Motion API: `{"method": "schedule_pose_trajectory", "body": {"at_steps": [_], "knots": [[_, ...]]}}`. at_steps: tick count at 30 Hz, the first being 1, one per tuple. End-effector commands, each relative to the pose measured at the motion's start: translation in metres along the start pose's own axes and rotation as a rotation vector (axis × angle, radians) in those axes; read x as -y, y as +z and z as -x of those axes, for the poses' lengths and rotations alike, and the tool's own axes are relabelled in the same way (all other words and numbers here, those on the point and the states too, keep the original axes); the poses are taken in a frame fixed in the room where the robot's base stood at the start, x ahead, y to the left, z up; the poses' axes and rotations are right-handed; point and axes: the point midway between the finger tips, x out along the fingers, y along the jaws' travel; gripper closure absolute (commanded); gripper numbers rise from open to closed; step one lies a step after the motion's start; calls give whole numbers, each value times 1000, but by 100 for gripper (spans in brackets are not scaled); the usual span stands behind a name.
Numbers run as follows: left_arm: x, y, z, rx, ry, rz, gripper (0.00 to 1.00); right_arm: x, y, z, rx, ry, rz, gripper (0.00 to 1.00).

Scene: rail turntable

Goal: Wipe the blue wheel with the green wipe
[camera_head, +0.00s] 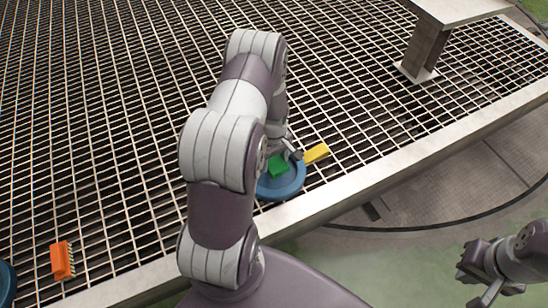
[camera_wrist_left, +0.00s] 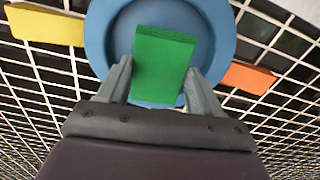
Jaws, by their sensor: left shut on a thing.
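The blue wheel (camera_head: 290,188) is a round, dished disc lying on the grating near its front edge. It also shows in the left wrist view (camera_wrist_left: 103,35), behind the fingers. The green wipe (camera_head: 279,168) is a flat block over the wheel's middle; it is large in the left wrist view (camera_wrist_left: 163,62). My left gripper (camera_wrist_left: 160,85) is shut on the green wipe, one finger on each side. I cannot tell whether the wipe touches the wheel. My right gripper (camera_head: 468,288) is at the lower right, empty, its fingers apart.
A yellow block (camera_head: 316,153) lies just right of the wheel. An orange block (camera_wrist_left: 250,77) lies beside the wheel. An orange brush-like piece (camera_head: 62,260) is at lower left, near another blue round thing (camera_head: 5,283). A raised metal ledge (camera_head: 340,195) edges the grating; a post (camera_head: 424,48) stands at upper right.

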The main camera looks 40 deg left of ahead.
Motion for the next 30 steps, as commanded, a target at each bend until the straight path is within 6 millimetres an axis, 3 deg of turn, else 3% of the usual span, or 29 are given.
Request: {"method": "schedule_pose_trajectory", "body": {"at_steps": [14,24,30], "knots": [[0,1,-5,0,0,0,60,0,0,-2,0,0,0,100],[3,25,-5,1,-1,0,60,0,-1,10,0,0,0,100],[1,6,-8,0,0,3,60,0,-1,5,0,0,0,100]]}}
